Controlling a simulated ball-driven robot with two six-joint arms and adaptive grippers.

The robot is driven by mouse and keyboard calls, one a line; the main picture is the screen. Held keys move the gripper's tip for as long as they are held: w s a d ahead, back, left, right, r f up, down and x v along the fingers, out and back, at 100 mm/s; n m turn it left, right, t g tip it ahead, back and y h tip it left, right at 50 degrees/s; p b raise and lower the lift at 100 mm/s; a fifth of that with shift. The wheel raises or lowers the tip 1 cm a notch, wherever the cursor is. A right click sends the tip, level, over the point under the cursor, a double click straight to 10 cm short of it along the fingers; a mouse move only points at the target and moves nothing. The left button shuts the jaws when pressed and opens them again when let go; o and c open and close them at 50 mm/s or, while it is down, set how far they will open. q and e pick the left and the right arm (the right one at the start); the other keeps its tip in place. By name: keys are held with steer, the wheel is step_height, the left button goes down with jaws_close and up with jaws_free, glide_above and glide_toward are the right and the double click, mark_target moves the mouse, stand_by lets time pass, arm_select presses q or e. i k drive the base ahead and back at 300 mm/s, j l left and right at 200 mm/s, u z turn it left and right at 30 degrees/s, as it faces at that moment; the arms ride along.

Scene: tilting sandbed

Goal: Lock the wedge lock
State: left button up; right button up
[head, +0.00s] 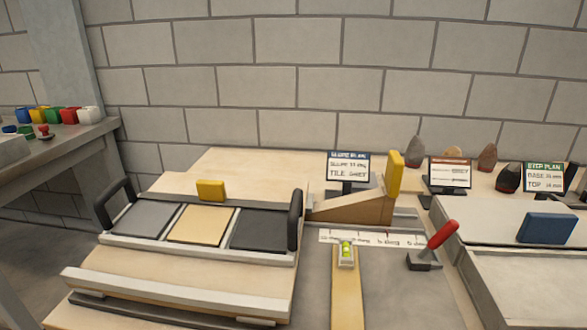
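A wooden wedge-shaped block (352,210) stands behind the right end of the tray, with a yellow upright paddle (394,174) at its tall right end. A red lever (440,235) rises tilted to the upper right from a small dark block (424,261) on the grey surface. The frame does not make clear which of these is the wedge lock. The tray (190,252) has black handles at both ends and holds grey, tan and dark panels. Neither of my grippers is visible.
A yellow bar with a green level vial (346,252) lies in front of a printed scale strip (372,239). A blue block (546,228) stands on the right-hand bed. Small signs (348,168) and several stones (487,157) line the back. Coloured containers (69,116) sit on the left bench.

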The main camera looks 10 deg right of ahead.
mark_target(451, 226)
steer(key=k+l+z, duration=0.1)
steer(key=z, duration=1)
steer(key=k+l+z, duration=0.2)
steer(key=l, duration=0.15)
steer(key=k+l+z, duration=0.15)
steer(key=l, duration=0.2)
steer(key=k+l+z, duration=0.2)
steer(key=l, duration=0.15)
